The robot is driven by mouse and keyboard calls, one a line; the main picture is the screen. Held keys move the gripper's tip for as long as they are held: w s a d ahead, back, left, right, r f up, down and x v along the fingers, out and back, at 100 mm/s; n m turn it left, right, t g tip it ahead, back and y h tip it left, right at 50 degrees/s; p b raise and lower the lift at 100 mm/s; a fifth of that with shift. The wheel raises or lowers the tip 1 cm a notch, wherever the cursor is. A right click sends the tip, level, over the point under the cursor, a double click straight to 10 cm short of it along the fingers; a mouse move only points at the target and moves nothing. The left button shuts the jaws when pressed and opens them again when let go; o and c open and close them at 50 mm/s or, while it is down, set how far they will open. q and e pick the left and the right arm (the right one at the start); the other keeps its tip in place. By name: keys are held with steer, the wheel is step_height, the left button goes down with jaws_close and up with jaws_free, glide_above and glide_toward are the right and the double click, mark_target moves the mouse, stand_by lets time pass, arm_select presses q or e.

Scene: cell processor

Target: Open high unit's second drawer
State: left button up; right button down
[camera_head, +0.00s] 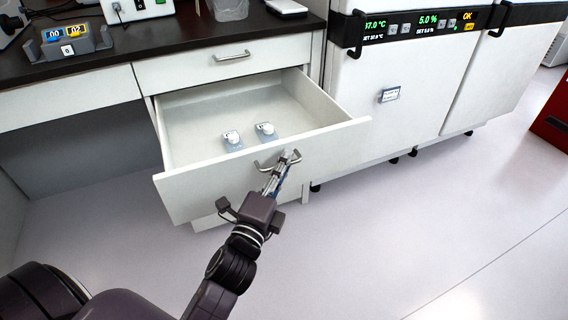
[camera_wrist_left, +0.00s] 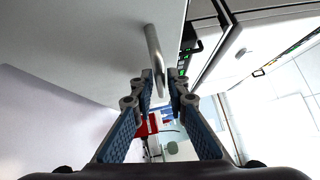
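The white cabinet unit under the dark counter has a top drawer (camera_head: 222,65) that is closed, with its own bar handle. The second drawer (camera_head: 205,190), below it, is pulled well out. Inside it lie two small items with white round tops (camera_head: 232,138) (camera_head: 265,129). My left gripper (camera_head: 287,158) is at the second drawer's metal handle (camera_head: 265,166). In the left wrist view the handle (camera_wrist_left: 154,48) runs down between the two fingertips (camera_wrist_left: 160,78), which are close around it. My right gripper is not in view.
White incubators (camera_head: 400,75) with a lit display stand just right of the drawer. The dark counter (camera_head: 130,45) carries a small rack (camera_head: 70,45) and devices. The floor (camera_head: 400,240) in front is clear. A red object (camera_head: 553,115) stands at the far right.

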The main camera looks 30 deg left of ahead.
arm_select(q)
steer(key=shift+s, duration=0.1)
steer(key=s, duration=0.7)
steer(key=shift+d+f, duration=0.25)
steer(key=shift+f, duration=0.2)
steer(key=shift+s, duration=0.1)
